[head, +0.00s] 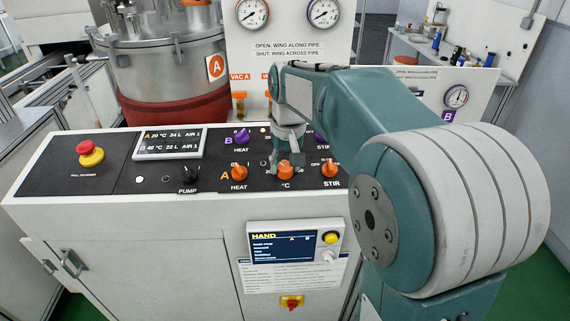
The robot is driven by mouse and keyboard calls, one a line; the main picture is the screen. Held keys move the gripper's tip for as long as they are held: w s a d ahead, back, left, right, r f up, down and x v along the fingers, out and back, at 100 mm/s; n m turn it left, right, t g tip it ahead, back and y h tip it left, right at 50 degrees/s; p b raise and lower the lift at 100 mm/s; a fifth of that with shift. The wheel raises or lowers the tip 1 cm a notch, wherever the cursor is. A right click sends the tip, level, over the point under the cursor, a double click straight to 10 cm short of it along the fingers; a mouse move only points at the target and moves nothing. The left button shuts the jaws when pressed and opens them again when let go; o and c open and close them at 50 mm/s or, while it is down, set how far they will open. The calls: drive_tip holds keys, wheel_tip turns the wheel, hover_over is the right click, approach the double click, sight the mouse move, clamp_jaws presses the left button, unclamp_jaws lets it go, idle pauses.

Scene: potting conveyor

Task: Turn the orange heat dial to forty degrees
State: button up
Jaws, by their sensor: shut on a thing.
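The orange heat dial (286,171), marked °C, sits in the front row of the black panel between the orange HEAT knob (239,173) and the orange STIR knob (329,170). My gripper (287,166) points down over the dial from above and is shut on it. The fingers hide part of the dial and its scale, so I cannot read its setting. The panel display (169,144) reads 20 °C on line A and 40 °C on line B.
A black PUMP knob (188,175) and a red stop button (90,153) stand on the panel to the left. Purple knobs (242,137) form the row behind. Tank A (172,70) stands behind the cabinet. A HAND screen (293,246) is on the cabinet front.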

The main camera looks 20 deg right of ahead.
sight(292, 179)
drive_tip(key=m, duration=0.4)
drive_tip(key=shift+s+f+m, duration=0.15)
drive_tip(key=shift+f+m, duration=0.05)
drive_tip(key=shift+m, duration=0.1)
drive_tip(key=shift+m+t+y, duration=0.3)
drive_tip(key=shift+m+t, duration=0.1)
drive_tip(key=shift+m, duration=1.5)
drive_tip(key=o, duration=1.2)
drive_tip(key=shift+c, duration=0.2)
drive_tip(key=shift+r, duration=0.15)
wheel_tip(292, 179, up, 12)
drive_tip(key=s, duration=0.1)
drive_tip(key=shift+s+d+f, duration=0.2)
drive_tip(key=shift+d, duration=0.25)
